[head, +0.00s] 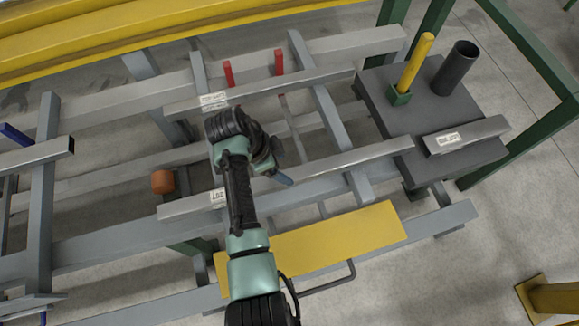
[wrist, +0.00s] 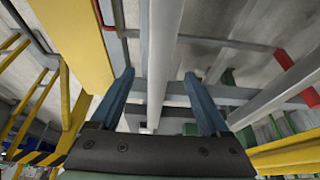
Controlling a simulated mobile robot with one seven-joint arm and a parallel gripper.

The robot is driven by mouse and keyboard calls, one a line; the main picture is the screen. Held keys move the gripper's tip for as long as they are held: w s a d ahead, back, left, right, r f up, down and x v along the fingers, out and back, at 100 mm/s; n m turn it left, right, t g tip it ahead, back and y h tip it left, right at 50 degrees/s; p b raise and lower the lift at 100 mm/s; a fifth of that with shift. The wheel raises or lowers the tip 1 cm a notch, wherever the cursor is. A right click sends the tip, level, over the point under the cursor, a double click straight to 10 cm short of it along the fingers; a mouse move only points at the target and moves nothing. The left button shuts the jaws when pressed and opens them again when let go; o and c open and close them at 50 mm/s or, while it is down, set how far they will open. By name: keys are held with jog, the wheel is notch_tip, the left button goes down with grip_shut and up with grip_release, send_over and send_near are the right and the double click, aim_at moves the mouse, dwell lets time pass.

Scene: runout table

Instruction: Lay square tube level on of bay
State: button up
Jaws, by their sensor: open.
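A long grey square tube (head: 345,163) with a white label lies slanted across the near part of the rack. A second labelled grey square tube (head: 305,85) lies farther back, roughly parallel to it. My gripper (head: 281,177) is over the nearer tube, and my arm hides part of that tube. In the wrist view my gripper (wrist: 160,75) is open, with one blue finger on each side of a long grey tube (wrist: 161,40). I cannot tell whether the fingers touch it. A short labelled tube (head: 485,131) lies on the dark block at right.
The dark block (head: 390,110) also carries a yellow post (head: 415,62) in a green socket and a dark cylinder (head: 457,65). Two red stops (head: 279,62) stand at the back. A yellow plate (head: 335,238) lies in front, and an orange-brown knob (head: 163,181) is at left.

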jog(key=w+a+r+n+t+y, duration=0.15)
jog(key=w+r+t, duration=0.35)
jog(key=r, duration=0.7)
jog(key=w+a+r+n+t+y, duration=0.1)
jog(key=w+r+n+t, duration=0.2)
jog(key=w+r, duration=0.7)
notch_tip(320, 180, up, 19)
jog(key=s+d+n+t+y, duration=0.1)
jog(key=s+n+t, duration=0.15)
jog(key=t, duration=0.35)
jog(key=s+d+r+n+t, duration=0.1)
jog(key=s+r+t, duration=0.3)
jog(key=r, duration=0.6)
jog(key=s+d+r+n+t, duration=0.1)
jog(key=s+r+n+t, duration=0.3)
jog(key=s+r, duration=0.4)
jog(key=s+d+r+n+t, duration=0.2)
jog(key=s+r+t, duration=0.2)
jog(key=s+r, duration=0.3)
notch_tip(320, 180, up, 5)
jog(key=shift+f+y+p, duration=0.1)
jog(key=shift+y+p, duration=0.2)
jog(key=shift+y, duration=0.15)
